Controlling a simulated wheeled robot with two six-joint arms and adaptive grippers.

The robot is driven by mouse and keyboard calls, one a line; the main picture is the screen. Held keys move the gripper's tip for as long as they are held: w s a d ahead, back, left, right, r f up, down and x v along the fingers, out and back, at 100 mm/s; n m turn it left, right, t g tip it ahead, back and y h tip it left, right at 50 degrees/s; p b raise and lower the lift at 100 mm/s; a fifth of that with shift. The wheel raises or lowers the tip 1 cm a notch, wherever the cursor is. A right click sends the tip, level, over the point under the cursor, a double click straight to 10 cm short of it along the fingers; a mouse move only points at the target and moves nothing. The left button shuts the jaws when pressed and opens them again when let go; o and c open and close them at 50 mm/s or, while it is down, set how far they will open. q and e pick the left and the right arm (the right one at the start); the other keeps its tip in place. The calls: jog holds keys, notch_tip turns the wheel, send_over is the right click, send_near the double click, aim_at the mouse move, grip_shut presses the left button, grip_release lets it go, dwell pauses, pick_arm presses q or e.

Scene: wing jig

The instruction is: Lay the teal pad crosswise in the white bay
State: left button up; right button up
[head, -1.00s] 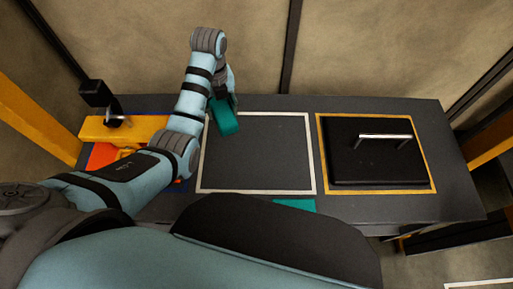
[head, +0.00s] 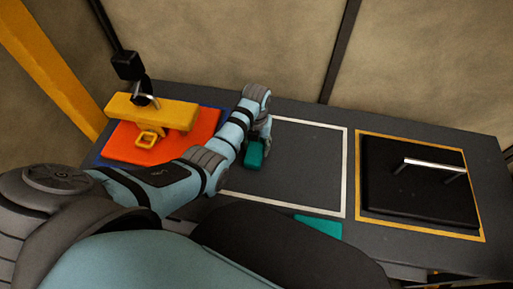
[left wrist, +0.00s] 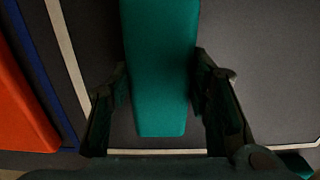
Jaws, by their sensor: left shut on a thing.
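My left gripper (head: 259,138) is shut on the teal pad (head: 254,154), gripping it across its narrow width. In the head view the pad is over the left part of the white bay (head: 345,172), a dark area outlined in white. In the left wrist view the pad (left wrist: 160,75) runs lengthwise up the picture between the two fingers (left wrist: 160,85). The bay's left and near white lines (left wrist: 120,152) show around it. I cannot tell whether the pad touches the bay floor. My arm hides the bay's left edge in the head view. My right gripper is not in view.
Left of the bay is an orange pad (head: 170,138) in a blue outline, with a yellow handled piece (head: 150,111) at its back. To the right, a black plate with a metal handle (head: 415,190) fills the yellow bay. Another teal patch (head: 318,226) lies at the front.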

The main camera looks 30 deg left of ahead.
aim_at(256, 145)
pick_arm(q)
jog(key=shift+w, duration=0.1)
jog(key=shift+f, duration=0.2)
jog(key=o, duration=1.1)
notch_tip(256, 145, up, 12)
jog(key=p, duration=0.4)
jog(key=shift+r, duration=0.2)
jog(key=shift+f, duration=0.1)
